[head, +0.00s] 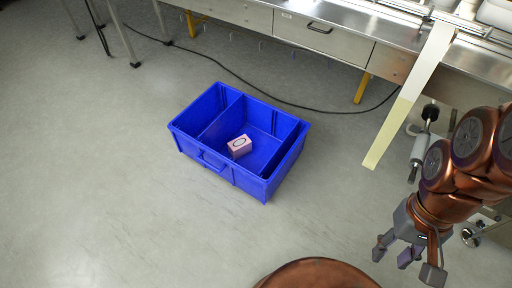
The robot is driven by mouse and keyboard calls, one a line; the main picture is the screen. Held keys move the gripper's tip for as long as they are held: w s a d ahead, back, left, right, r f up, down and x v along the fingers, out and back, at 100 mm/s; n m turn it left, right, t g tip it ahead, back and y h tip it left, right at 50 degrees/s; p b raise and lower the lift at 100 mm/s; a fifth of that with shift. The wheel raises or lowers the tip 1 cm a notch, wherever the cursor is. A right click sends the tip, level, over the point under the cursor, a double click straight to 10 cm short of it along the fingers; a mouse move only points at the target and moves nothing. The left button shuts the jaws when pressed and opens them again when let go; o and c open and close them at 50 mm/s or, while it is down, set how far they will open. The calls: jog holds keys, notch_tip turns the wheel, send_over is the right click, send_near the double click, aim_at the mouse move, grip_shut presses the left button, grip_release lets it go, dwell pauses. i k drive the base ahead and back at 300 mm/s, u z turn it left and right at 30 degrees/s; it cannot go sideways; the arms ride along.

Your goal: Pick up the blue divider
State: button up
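A blue bin (216,165) stands on the floor near the middle of the view. An upright blue divider (222,119) crosses its inside towards the left and splits off a narrow left compartment. A second blue upright panel (285,148) shows near the right end; I cannot tell whether it is a loose divider or part of the bin. A small pink box (240,146) lies in the middle compartment. My gripper (408,262) is at the lower right, well apart from the bin, with its fingers spread and nothing between them.
A steel machine bench (333,46) with drawers runs along the top. A pale strip of film (408,98) hangs from it at the right. A black cable (290,103) lies on the floor behind the bin. The floor (95,180) left of the bin is clear.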

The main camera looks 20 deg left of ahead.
aim_at(271, 165)
jog(key=u, duration=0.95)
jog(key=i, duration=0.85)
jog(key=u, duration=1)
